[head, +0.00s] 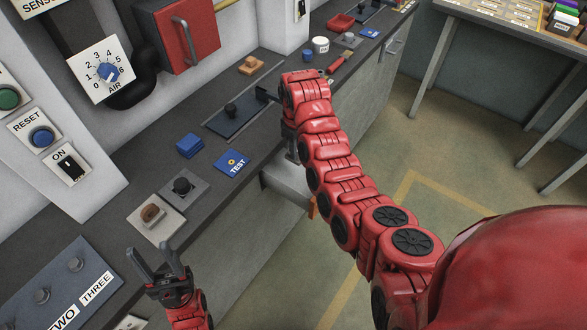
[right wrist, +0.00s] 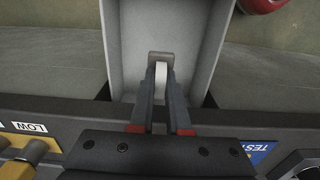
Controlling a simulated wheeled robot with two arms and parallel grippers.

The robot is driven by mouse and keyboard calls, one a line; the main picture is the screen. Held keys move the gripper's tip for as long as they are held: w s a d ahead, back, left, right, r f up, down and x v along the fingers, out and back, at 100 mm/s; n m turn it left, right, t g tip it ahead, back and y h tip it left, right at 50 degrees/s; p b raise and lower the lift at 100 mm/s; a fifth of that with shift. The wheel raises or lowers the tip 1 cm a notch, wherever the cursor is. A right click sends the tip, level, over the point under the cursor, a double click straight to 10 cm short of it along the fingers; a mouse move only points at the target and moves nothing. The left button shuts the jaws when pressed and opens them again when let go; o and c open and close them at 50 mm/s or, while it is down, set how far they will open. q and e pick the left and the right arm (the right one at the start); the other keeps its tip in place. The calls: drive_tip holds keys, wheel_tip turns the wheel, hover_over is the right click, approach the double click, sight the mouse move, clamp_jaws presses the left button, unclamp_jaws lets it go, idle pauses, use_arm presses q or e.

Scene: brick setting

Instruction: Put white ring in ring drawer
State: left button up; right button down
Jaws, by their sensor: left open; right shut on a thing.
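A pale grey drawer (head: 287,187) is pulled out from the bench front in the head view. Its open inside and side wall (right wrist: 116,50) fill the middle of the right wrist view. My right gripper (right wrist: 160,72) points into the drawer opening, shut on the white ring (right wrist: 161,80), which shows as a thin white strip between the fingers. How far the ring is above the drawer floor I cannot tell. In the head view my red right arm hides most of this gripper and the ring. My left gripper (head: 154,250) is open and empty, near the bench's front edge.
The dark bench top (head: 250,135) carries a blue TEST plate (head: 232,163), a blue block (head: 190,145) and knob plates (head: 183,188). A wall panel with switches (head: 70,165) stands at left. A table (head: 500,15) is at the upper right. The floor between is clear.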

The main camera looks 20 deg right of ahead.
drive_tip(key=f, duration=0.3)
drive_tip(key=f+p, duration=0.1)
drive_tip(key=shift+s+f, duration=0.15)
drive_tip(key=shift+s, duration=0.1)
drive_tip(key=shift+w+f, duration=0.1)
drive_tip(key=shift+f, duration=0.75)
wheel_tip(320, 180, down, 2)
drive_tip(key=shift+f, duration=0.3)
drive_tip(key=shift+f, duration=0.2)
drive_tip(key=c, duration=0.9)
unclamp_jaws()
drive_tip(key=shift+r, duration=0.1)
